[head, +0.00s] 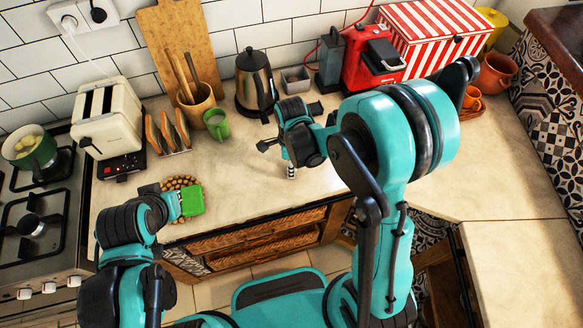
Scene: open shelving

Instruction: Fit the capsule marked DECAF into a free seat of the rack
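No DECAF marking can be read in the head view, and I cannot pick out the capsule. A small black-and-white striped piece (291,172) shows just below my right gripper (284,153); I cannot tell whether it is part of the gripper or a separate thing. My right gripper is over the middle of the counter, and its fingers are too small to judge. A rack with upright wooden slats (168,132) stands beside the toaster; no capsule seats can be made out. My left gripper (172,205) is beside a green block (192,200) at the counter's front left; its grip is unclear.
A round beaded mat (181,184) lies by the green block. A green mug (216,124), a utensil pot (196,105), a kettle (255,82), a small grey container (295,79) and a red coffee machine (365,62) line the back. The right counter (510,255) is clear.

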